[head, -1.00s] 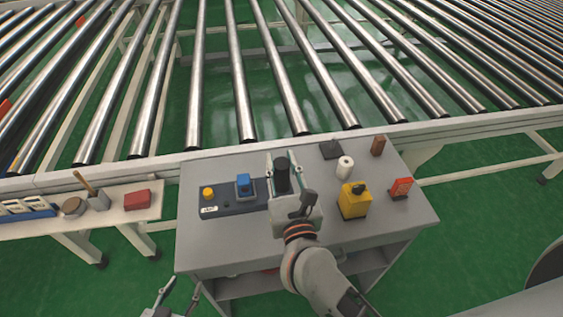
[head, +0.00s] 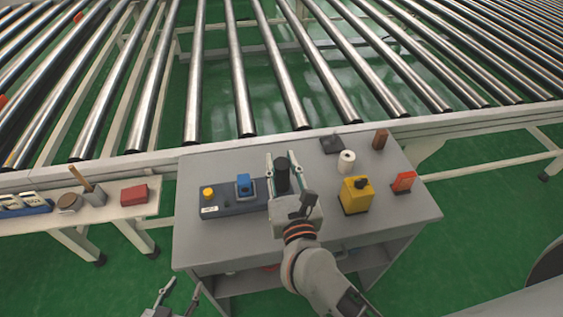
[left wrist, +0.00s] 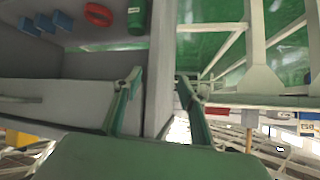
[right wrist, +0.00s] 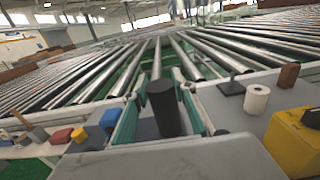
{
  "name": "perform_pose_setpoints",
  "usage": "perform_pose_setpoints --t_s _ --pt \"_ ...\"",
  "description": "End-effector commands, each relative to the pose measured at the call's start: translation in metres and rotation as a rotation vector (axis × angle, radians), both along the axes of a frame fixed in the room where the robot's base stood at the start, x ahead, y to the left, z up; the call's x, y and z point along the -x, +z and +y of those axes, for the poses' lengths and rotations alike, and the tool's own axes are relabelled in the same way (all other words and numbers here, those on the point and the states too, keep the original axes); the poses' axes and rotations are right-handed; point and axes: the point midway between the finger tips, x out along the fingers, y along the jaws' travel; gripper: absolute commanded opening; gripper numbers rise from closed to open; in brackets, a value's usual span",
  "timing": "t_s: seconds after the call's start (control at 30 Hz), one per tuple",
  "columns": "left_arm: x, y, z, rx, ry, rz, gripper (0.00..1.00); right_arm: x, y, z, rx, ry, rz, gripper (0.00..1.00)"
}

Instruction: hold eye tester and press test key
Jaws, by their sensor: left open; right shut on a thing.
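The eye tester (head: 228,211) appears to be the long dark blue-grey box on the grey cart top. It has a yellow button (head: 208,193) at its left end, a blue block-like part (head: 244,184) in its middle and a black upright cylinder (head: 282,178) toward its right end. My right gripper (head: 283,155) is shut on the black cylinder, which stands upright between the fingers in the right wrist view (right wrist: 163,108). My left gripper (head: 183,285) is open and empty, low beside the cart's front left. In the left wrist view (left wrist: 160,78), a grey cart edge shows between its fingers.
The grey cart (head: 232,248) also holds a yellow box (head: 355,198), a white roll (head: 346,163), an orange-red item (head: 403,181) and a brown block (head: 380,140). A roller conveyor (head: 290,90) runs behind. A side bench (head: 110,208) stands left. Green floor is clear between.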

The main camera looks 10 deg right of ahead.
Motion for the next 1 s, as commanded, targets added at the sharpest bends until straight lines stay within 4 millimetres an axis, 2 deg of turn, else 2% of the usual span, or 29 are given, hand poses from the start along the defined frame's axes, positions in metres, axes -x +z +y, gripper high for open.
perform_pose_setpoints --t_s 1.0 --pt "0.005 -0.026 0.0 0.0 -0.001 0.013 0.41 0.0 -0.024 0.0 -0.002 0.001 -0.003 0.0"
